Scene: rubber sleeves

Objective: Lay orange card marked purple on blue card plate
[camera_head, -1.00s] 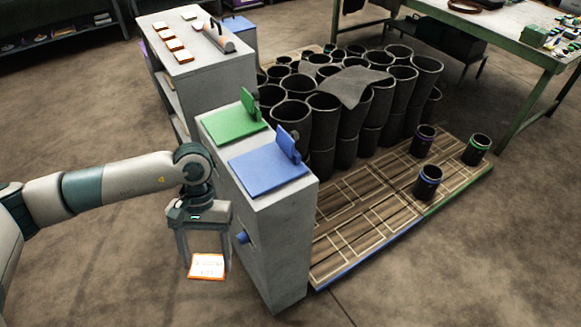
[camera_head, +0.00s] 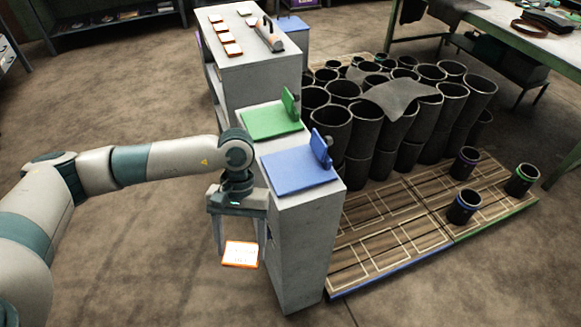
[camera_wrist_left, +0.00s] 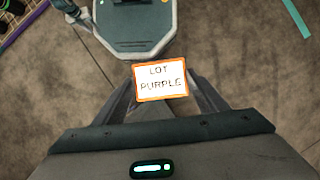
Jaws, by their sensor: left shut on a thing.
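My left gripper (camera_head: 240,244) is shut on an orange-edged white card (camera_head: 240,254). In the left wrist view the card (camera_wrist_left: 161,80) reads "LOT PURPLE" and sits between the fingertips. The gripper hangs to the left of the grey stand, with the card below the level of its top. The blue card plate (camera_head: 298,172) lies on the near end of the stand's top, bare, with a blue upright piece at its right edge. My right gripper is not in view.
A green plate (camera_head: 268,121) lies behind the blue one. More orange-edged cards (camera_head: 227,38) and a handled tool (camera_head: 269,36) lie on the cabinet behind. Black sleeves (camera_head: 400,100) crowd the right. Single sleeves with purple, blue and green bands stand on the marked wooden platform (camera_head: 390,240).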

